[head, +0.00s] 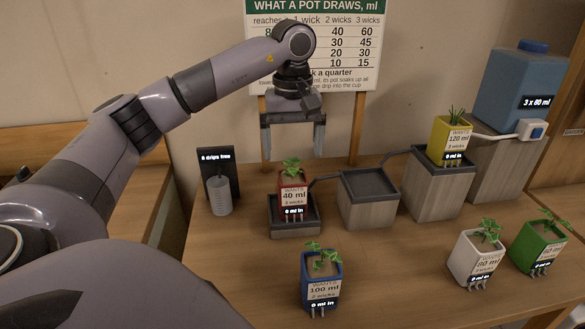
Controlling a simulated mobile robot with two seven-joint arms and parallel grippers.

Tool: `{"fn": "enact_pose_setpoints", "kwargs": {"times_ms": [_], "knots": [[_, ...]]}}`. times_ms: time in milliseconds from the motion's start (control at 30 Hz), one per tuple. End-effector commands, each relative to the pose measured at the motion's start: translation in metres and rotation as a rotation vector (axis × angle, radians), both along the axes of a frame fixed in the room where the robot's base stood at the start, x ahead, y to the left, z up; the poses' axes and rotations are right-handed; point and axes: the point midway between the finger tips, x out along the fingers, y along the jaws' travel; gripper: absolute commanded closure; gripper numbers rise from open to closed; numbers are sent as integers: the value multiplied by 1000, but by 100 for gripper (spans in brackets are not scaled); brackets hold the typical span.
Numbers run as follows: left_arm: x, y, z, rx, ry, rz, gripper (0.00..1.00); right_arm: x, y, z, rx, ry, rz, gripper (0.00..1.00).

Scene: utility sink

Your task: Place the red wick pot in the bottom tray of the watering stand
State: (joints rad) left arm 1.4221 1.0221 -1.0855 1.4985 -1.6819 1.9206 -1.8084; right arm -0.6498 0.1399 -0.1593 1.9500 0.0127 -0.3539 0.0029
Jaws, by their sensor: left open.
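The red wick pot (293,203) stands upright in the low bottom tray (298,229) at the left end of the stepped watering stand. A small green plant grows in it, and its label reads "wants 40 ml" above a small dark readout. My left gripper (292,150) is above and behind the pot in the picture. Its two fingers point down, spread apart, with nothing between them. The fingers look clear of the pot. My right gripper is not in view.
The middle block's tray (372,186) is empty. A yellow pot (449,140) stands on the higher block, below a blue water tank (520,88). Blue (321,280), white (476,258) and green (539,247) pots stand on the front table. A measuring cup (219,195) is left of the tray.

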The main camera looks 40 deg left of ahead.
Motion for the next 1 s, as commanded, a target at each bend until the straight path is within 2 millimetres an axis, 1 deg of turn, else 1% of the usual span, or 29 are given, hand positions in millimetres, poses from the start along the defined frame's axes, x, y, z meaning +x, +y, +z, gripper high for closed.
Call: {"fn": "enact_pose_setpoints", "kwargs": {"times_ms": [33,100,233,1000], "knots": [[1,0,8,0,-2,0,6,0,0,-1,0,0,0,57],[1,0,16,-1,-2,1,6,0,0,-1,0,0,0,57],[0,0,24,-1,-1,0,6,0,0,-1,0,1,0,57],[0,0,24,1,1,1,6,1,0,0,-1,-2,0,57]]}}
